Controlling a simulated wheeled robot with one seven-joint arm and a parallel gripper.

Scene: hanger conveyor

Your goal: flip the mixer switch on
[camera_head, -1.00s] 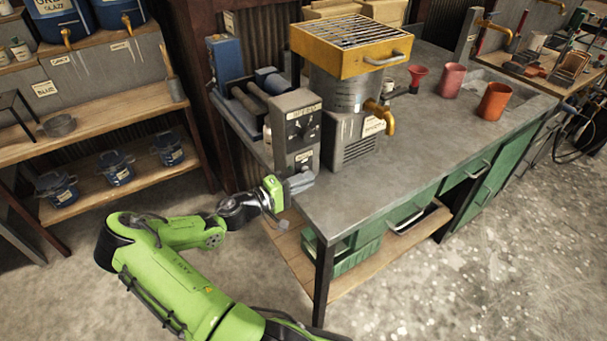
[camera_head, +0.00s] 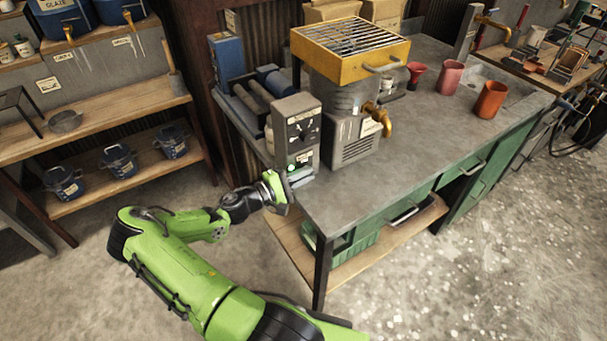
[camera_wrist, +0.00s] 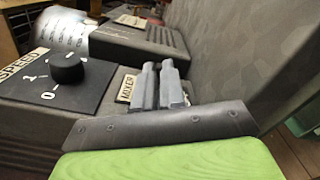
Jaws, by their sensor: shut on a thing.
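The grey mixer control box (camera_head: 296,126) stands at the near left end of the workbench. Its dark panel has a black speed knob (camera_wrist: 68,67), with the marks 1 and 0 beside it in the wrist view. A MIXER label (camera_wrist: 127,88) sits right by my fingers. My gripper (camera_wrist: 160,82) has its two grey fingertips against the lower panel, close together. They hide the mixer switch, on which they appear to be shut. In the head view my gripper (camera_head: 300,177) is at the box's lower front. A small bright green spot, like a lit lamp, shows just above it.
A metal mixer drum with a yellow grated top (camera_head: 352,48) and brass tap (camera_head: 378,117) stands right behind the box. Red and orange cups (camera_head: 490,99) stand farther right on the bench (camera_head: 420,140). Shelves with blue buckets (camera_head: 118,160) are at left.

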